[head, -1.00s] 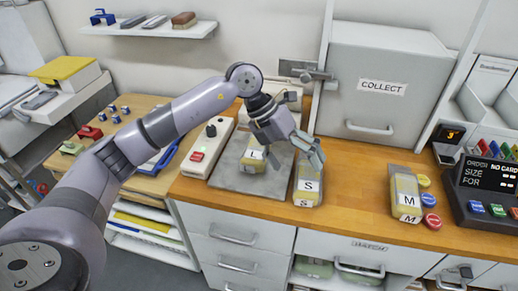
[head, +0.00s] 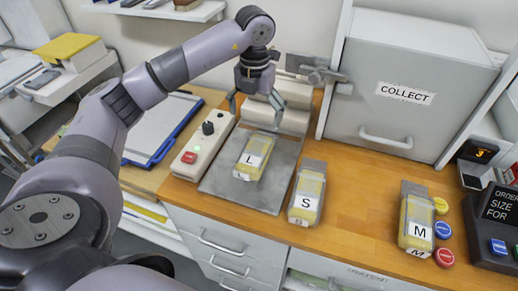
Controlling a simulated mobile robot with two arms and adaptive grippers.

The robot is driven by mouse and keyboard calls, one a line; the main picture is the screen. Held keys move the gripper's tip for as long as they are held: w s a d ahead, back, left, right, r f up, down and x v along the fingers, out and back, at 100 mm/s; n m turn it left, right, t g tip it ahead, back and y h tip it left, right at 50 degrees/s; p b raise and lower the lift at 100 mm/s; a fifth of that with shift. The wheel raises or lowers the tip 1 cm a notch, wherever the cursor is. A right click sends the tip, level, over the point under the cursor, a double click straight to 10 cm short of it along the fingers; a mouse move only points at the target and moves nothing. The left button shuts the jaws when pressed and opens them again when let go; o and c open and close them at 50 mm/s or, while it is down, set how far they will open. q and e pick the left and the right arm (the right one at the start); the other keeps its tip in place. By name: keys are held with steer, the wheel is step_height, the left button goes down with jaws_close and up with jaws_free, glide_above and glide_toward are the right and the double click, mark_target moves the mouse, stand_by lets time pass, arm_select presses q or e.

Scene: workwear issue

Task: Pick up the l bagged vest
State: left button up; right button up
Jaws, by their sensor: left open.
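The L bagged vest (head: 247,171) is a yellow packet with a white "L" label. It lies on a grey metal plate (head: 226,190) on the wooden counter and is fully visible in the head view. My left gripper (head: 256,108) points down with its fingers apart and empty. In the picture it shows above the L bag's far end, in front of pale rounded bars, and appears apart from the bag. My right gripper is not in view.
The S bagged vest (head: 305,199) lies just right of the plate, the M bagged vest (head: 416,222) farther right beside coloured buttons. A control box (head: 203,145) with a red button stands left of the plate. The grey COLLECT cabinet (head: 405,95) stands behind.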

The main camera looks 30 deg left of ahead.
arm_select(q)
steer(key=p, duration=0.2)
glide_above(256, 149)
steer(key=f, duration=0.5)
steer(key=shift+s+f, duration=0.25)
steer(key=shift+f, duration=0.1)
steer(key=f, duration=0.3)
steer(key=shift+w+f+p, duration=0.2)
steer(key=shift+f+p, duration=0.4)
steer(key=shift+p, duration=0.05)
step_height(256, 149, down, 4)
steer(key=shift+r+p, duration=0.15)
steer(key=shift+p, duration=0.75)
steer(key=shift+f, duration=0.4)
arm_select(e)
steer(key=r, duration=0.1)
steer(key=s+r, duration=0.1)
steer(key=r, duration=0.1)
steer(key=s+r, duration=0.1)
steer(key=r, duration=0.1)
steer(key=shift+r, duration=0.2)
arm_select(q)
steer(key=shift+c, duration=0.2)
steer(key=c, duration=1.3)
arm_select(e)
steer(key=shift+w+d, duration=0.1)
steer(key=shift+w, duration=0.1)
arm_select(q)
steer(key=shift+w, duration=0.1)
